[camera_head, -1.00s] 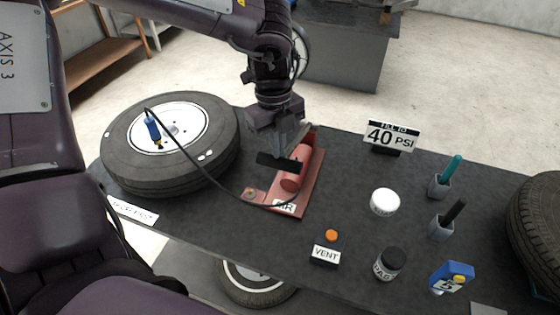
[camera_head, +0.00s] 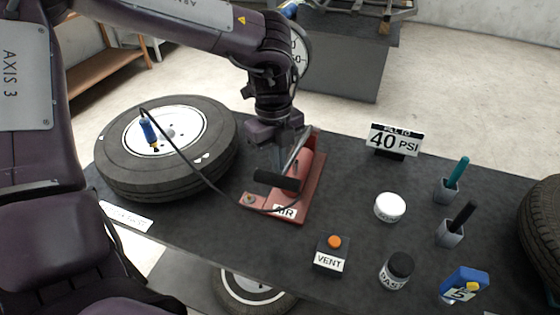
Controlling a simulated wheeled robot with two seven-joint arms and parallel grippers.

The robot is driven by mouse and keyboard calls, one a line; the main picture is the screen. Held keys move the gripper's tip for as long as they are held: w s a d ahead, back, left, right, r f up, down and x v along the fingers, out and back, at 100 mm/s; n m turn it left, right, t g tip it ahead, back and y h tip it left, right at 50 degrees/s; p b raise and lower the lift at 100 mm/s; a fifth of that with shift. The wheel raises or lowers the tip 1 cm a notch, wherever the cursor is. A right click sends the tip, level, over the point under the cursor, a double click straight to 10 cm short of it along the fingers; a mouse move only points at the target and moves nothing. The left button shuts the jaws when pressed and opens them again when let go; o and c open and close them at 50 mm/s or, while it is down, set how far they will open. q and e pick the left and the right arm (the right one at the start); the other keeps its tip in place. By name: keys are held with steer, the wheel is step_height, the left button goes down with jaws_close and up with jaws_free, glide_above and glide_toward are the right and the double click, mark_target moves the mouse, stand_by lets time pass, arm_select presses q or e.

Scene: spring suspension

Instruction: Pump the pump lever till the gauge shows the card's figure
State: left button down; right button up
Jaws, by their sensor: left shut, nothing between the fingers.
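The red foot-style pump (camera_head: 305,172), labelled AIR, stands on the dark table. Its lever has a black handle (camera_head: 277,181) on a grey arm and is low over the pump's near end. My left gripper (camera_head: 282,153) is shut, just above and behind the handle; its fingertips are partly hidden, and I cannot tell whether they touch the lever. The card (camera_head: 394,140) reads 40 PSI. A round white gauge (camera_head: 299,52) stands behind my left arm, which hides much of its face; I cannot read its needle. My right gripper is not in view.
A hose runs from the pump to the tyre (camera_head: 165,176) lying at left. An orange-buttoned VENT box (camera_head: 331,259), a white-lidded pot (camera_head: 390,208), a dark-lidded jar (camera_head: 396,271), two pen holders (camera_head: 450,233) and a blue device (camera_head: 464,284) stand to the right.

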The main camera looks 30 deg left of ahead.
arm_select(q)
steer(key=a, duration=0.2)
steer(key=w+a+r, duration=0.1)
stand_by(0.4)
steer(key=shift+d, duration=0.1)
step_height(320, 180, up, 8)
steer(key=b, duration=0.1)
steer(key=shift+w+a, duration=0.3)
steer(key=shift+a, duration=0.1)
steer(key=shift+f, duration=0.15)
